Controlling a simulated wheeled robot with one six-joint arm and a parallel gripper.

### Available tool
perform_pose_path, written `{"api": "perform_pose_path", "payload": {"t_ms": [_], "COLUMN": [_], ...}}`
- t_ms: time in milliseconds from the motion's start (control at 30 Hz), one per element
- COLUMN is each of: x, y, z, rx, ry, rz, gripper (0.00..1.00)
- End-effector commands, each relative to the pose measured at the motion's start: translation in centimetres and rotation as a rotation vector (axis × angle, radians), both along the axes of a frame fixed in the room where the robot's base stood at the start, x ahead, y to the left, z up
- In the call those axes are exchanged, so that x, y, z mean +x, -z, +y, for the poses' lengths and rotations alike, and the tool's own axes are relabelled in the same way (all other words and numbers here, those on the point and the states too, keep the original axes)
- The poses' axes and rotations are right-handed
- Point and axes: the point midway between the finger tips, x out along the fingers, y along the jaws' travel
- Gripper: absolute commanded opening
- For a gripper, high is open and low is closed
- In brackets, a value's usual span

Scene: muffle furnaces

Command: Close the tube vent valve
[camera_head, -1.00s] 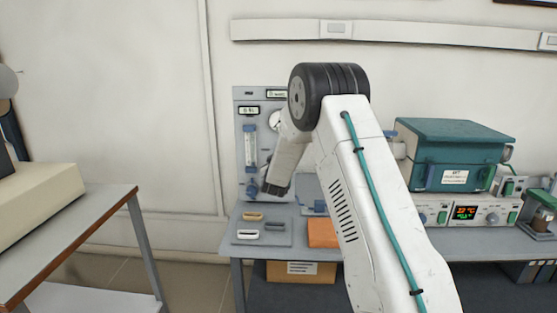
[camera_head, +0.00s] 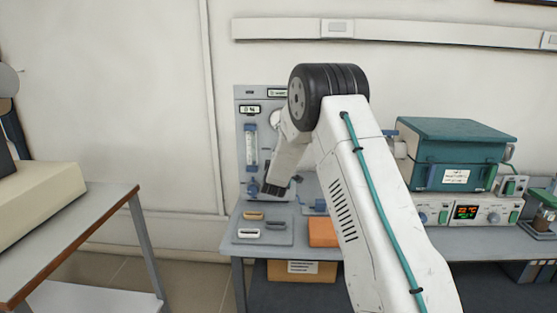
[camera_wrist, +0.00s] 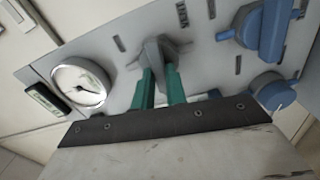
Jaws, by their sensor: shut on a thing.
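A grey lobed valve handle (camera_wrist: 165,48) sits on the grey gas panel (camera_wrist: 115,45) in the wrist view. In the head view the wrist end of my arm is at the lower part of the upright panel (camera_head: 243,140). There the handle and the fingertips are hidden behind my arm.
A blue valve handle (camera_wrist: 268,30) and a blue knob (camera_wrist: 273,90) are close right of the grey handle. A round gauge (camera_wrist: 80,82) is at left. On the bench are a tray (camera_head: 242,226) with small handles, an orange block (camera_head: 322,232) and a teal furnace (camera_head: 455,150).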

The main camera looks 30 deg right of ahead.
Motion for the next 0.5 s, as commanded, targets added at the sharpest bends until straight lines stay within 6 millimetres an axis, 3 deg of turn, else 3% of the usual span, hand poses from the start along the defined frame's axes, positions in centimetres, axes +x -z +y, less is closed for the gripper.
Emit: {"api": "perform_pose_path", "payload": {"t_ms": [500], "x": [0.03], "y": [0.17], "z": [0.13], "rx": [-0.112], "ry": [-0.002], "rz": [0.077], "gripper": [0.0]}}
